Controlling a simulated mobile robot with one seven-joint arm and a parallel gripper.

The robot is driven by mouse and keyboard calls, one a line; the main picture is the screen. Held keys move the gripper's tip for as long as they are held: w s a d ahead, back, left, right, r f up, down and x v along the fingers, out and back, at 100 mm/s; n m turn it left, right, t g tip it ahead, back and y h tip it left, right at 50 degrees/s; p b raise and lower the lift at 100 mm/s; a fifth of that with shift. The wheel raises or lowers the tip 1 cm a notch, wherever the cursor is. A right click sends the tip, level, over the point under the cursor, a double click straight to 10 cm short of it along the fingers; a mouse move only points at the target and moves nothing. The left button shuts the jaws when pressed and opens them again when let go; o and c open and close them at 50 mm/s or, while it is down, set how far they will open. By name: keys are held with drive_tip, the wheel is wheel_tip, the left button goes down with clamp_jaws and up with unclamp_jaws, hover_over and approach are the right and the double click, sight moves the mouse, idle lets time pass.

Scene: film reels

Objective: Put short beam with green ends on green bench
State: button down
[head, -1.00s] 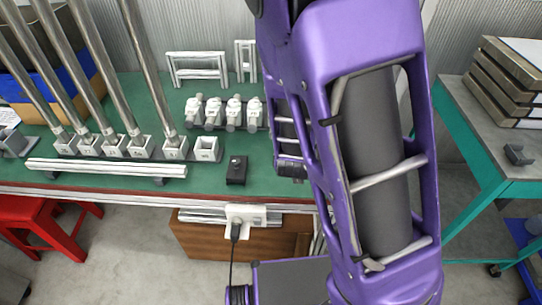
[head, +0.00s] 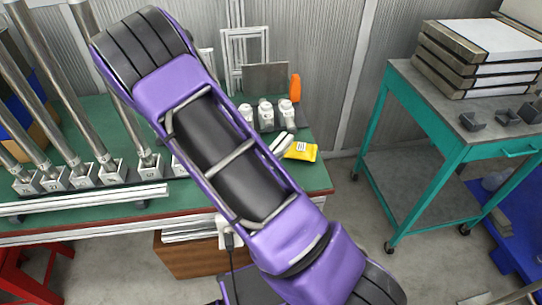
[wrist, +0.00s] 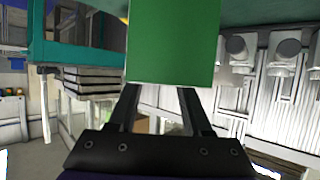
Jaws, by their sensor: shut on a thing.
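A green block-like end of the short beam (wrist: 173,42) fills the top middle of the wrist view. My gripper (wrist: 160,88) is shut on it, with a dark finger on each side below the green face. The rest of the beam is hidden behind this face. The green bench (head: 312,178) has a dark green top and stands at the left and middle of the head view. My purple arm crosses in front of it. My gripper and the beam do not show in the head view.
Tall metal posts in white sockets (head: 88,175) and a long white bar (head: 80,200) occupy the bench's left. White-capped parts (head: 265,113), a yellow packet (head: 301,151) and white frames (head: 245,45) stand farther right. A teal-framed cart (head: 400,95) with stacked slabs (head: 480,62) is at right.

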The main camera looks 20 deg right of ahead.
drive_tip(key=shift+s+d+f+m+g, duration=0.25)
drive_tip(key=shift+d+f+m+g, duration=0.05)
drive_tip(key=shift+f, duration=0.3)
drive_tip(key=shift+f+b, duration=2.5)
drive_tip(key=shift+f, duration=0.8)
drive_tip(key=shift+f+b, duration=0.5)
drive_tip(key=shift+f, duration=0.15)
drive_tip(key=shift+c, duration=1.3)
unclamp_jaws()
drive_tip(key=p+v, duration=0.2)
drive_tip(key=v, duration=1.5)
drive_tip(key=shift+a, duration=0.35)
drive_tip(key=shift+s+f, duration=0.1)
drive_tip(key=shift+f, duration=0.05)
